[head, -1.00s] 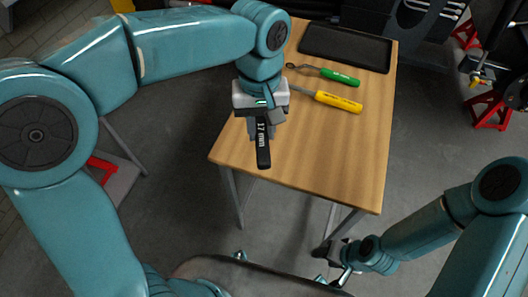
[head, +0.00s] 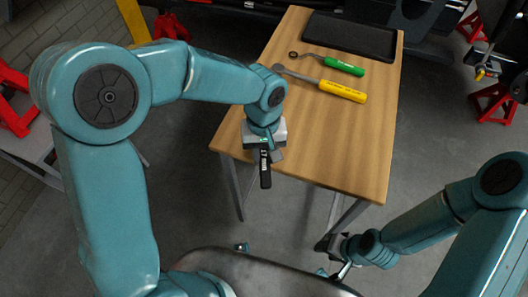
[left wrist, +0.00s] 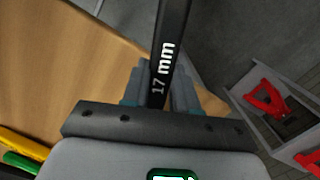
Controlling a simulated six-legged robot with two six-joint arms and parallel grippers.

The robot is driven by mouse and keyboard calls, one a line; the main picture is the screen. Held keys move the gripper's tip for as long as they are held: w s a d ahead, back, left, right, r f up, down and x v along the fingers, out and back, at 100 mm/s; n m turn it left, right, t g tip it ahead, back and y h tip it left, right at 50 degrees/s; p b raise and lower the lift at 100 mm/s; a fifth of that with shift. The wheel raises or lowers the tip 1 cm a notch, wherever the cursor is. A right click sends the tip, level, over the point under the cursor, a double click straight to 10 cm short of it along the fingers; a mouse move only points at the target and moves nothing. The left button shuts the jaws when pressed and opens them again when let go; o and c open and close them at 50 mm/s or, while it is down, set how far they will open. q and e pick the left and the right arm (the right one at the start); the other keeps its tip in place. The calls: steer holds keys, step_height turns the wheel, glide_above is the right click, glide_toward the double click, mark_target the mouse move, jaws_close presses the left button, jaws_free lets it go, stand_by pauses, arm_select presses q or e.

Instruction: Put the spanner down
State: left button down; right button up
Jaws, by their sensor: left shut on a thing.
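The spanner (head: 265,172) is black with white lettering. In the left wrist view its shaft (left wrist: 170,50) reads "17 mm" and runs up out of the picture. My left gripper (head: 264,153) is shut on it at the near left edge of the wooden table (head: 345,150). The spanner's visible end points toward me and hangs over the table's edge; whether it touches the top I cannot tell. My right gripper (head: 335,247) is low, in front of the table; its jaws are too small to judge.
A green-handled tool (head: 343,66) and a yellow-handled tool (head: 342,91) lie on the table's far half. A black tray (head: 350,36) is behind them. The table's middle and near right are bare. Red stands (head: 492,103) are on the floor at right.

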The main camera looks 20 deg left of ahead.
arm_select(q)
steer(key=shift+w+f, duration=0.1)
steer(key=shift+f, duration=0.05)
steer(key=c, duration=0.9)
jaws_free()
steer(key=shift+r, duration=0.25)
steer(key=r, duration=0.4)
steer(key=r+p, duration=0.1)
steer(key=r, duration=0.3)
steer(key=w+r, duration=0.1)
steer(key=r, duration=0.2)
steer(key=shift+a+r, duration=0.2)
steer(key=shift+r, duration=0.2)
